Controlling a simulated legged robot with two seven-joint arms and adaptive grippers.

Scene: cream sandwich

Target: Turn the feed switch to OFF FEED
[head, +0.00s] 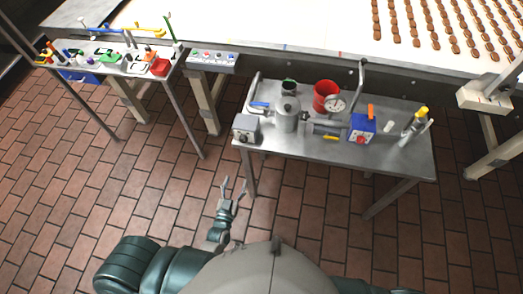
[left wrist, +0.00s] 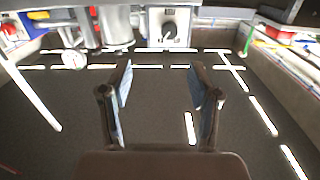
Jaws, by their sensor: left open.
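A small grey box (head: 247,128) sits at the near left corner of the right-hand steel table. In the left wrist view a pale box with a round black knob (left wrist: 169,29) shows at the top, beyond the fingers; it appears to be the same box. I take it for the feed switch, but no label or knob setting is readable. My left gripper (head: 227,186) is open and empty, below and in front of the table's left corner, apart from the box. Its two spread fingers show in the left wrist view (left wrist: 161,88). My right gripper is not in view.
The steel table (head: 397,161) also holds a metal pot (head: 287,116), a red bucket (head: 326,95), a gauge (head: 335,104) and a blue box with a red knob (head: 361,128). A button panel (head: 212,56) and a tool table stand left. The tiled floor around my gripper is clear.

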